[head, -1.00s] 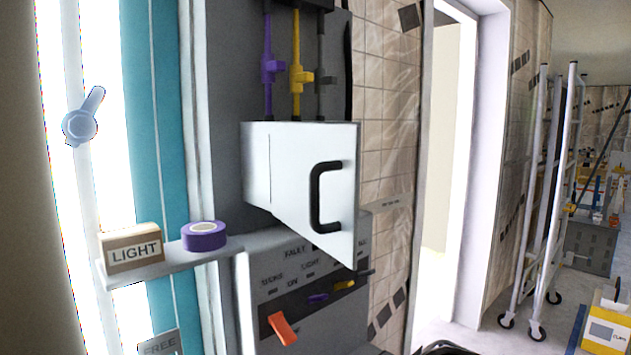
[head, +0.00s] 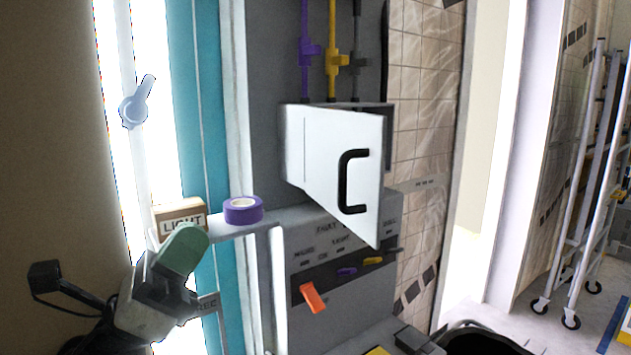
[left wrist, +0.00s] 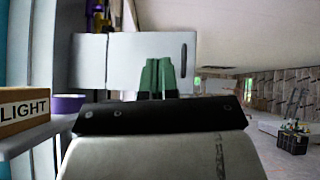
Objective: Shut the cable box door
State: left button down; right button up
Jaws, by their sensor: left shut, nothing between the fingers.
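The white cable box door (head: 325,150) stands swung open on the grey wall panel, hinged at its left side, its free edge towards the right. It carries a black handle (head: 343,181). Part of the grey cable box (head: 377,107) shows behind the door; the rest is hidden. My left gripper (head: 184,250) has green fingers, which are shut and empty, at the lower left, apart from the door. In the left wrist view the fingers (left wrist: 157,78) appear in front of the pale door (left wrist: 120,58), with the handle slot-like at its right. My right gripper is not in view.
A shelf (head: 235,222) left of the panel holds a LIGHT box (head: 180,215) and purple tape (head: 243,209), close to my left gripper. Below the door is a control panel with an orange lever (head: 313,298). A wheeled ladder frame (head: 575,200) stands right.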

pick_arm(q)
notch_tip(320, 180, up, 6)
jog(key=d+m+g+y, duration=0.2)
jog(key=m+g+y, duration=0.5)
jog(key=m, duration=1.3)
jog(key=w+d+t+p, duration=0.1)
jog(key=w+d+p, duration=0.3)
jog(key=d+p, duration=0.3)
jog(key=d, duration=0.5)
jog(key=shift+f+y+p, duration=0.15)
jog(key=shift+y+p, duration=0.15)
jog(key=shift+p, duration=0.1)
